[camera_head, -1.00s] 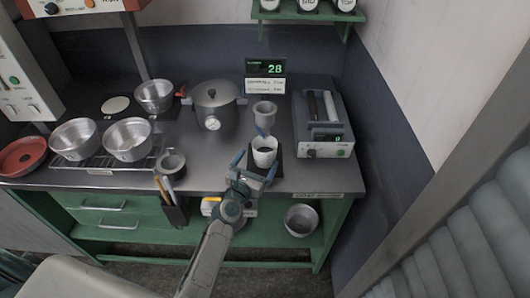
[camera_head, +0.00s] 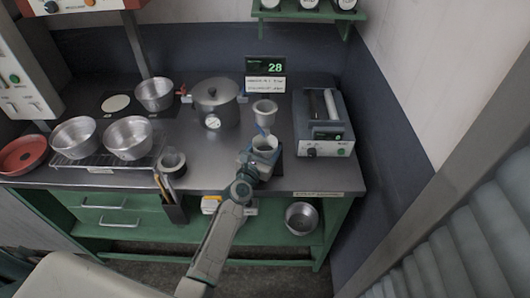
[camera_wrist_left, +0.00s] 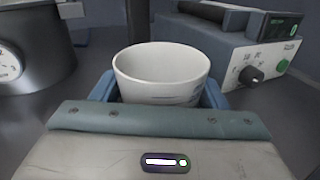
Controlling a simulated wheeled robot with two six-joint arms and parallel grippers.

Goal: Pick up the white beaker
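The white beaker (camera_head: 265,144) stands upright near the front right of the counter, at a small dark pad. It fills the middle of the left wrist view (camera_wrist_left: 162,75), with its open rim facing up and its lower part hidden by my gripper. My left gripper (camera_head: 262,152) comes from the front with its blue fingers on either side of the beaker. In the wrist view the fingers (camera_wrist_left: 162,95) lie close against both sides with no clear gap, so it looks shut on the beaker. I cannot tell whether the beaker is lifted. My right gripper is not in view.
A funnel-like grey cup (camera_head: 264,111) stands just behind the beaker. A device with a knob (camera_head: 323,125) is to the right, and a lidded pot (camera_head: 216,103) with a gauge to the left. Metal bowls (camera_head: 129,138) sit further left. A display (camera_head: 265,67) reads 28.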

